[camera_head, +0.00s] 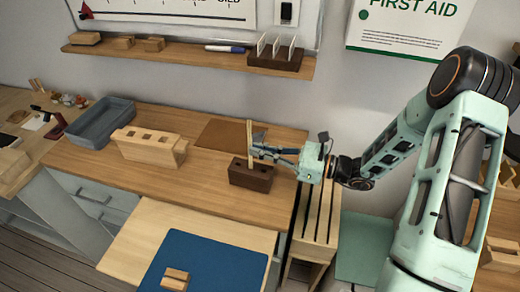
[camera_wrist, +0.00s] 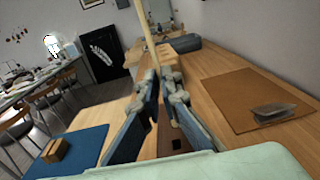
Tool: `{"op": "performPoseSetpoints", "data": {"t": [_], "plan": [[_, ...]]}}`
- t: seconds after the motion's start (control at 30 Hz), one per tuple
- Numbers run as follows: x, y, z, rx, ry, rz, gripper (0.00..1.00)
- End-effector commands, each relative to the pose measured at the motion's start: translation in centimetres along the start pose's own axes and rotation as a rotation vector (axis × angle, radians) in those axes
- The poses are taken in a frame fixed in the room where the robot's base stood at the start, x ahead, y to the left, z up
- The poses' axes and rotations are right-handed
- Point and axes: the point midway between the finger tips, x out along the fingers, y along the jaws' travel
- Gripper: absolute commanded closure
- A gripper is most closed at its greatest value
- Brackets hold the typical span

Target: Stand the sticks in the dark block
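The dark block (camera_head: 250,178) sits on the wooden bench near its right front edge, with dark holes in its top. A pale, thin stick (camera_head: 249,134) stands upright above it. Its lower end meets the block's top; I cannot tell if it is in a hole. My gripper (camera_head: 256,151) reaches in from the right, its fingertips closed around the stick. In the wrist view the stick (camera_wrist: 147,35) rises between the fingertips (camera_wrist: 158,82). Part of the dark block (camera_wrist: 169,138) shows between the fingers, with dark holes.
A pale block with dark openings (camera_head: 148,148) and a grey-blue tray (camera_head: 100,122) stand to the left. A brown mat (camera_head: 222,135) lies behind the dark block. A blue mat (camera_head: 205,262) with a small wooden piece (camera_head: 175,279) is in front. A wall shelf (camera_head: 190,60) runs above.

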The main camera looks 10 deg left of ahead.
Motion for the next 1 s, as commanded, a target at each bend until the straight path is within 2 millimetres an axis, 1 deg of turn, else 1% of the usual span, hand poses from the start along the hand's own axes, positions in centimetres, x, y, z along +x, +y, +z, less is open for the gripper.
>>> {"op": "performPoseSetpoints", "data": {"t": [0.3, 0.33, 0.5, 1.0], "plan": [[0.0, 0.0, -0.04, 0.0, 0.0, 0.0, 1.0], [0.0, 0.0, -0.04, 0.0, 0.0, 0.0, 0.94], [0.0, 0.0, -0.05, 0.0, 0.0, 0.0, 0.75], [0.0, 0.01, -0.05, 0.0, 0.0, 0.0, 0.75]]}}
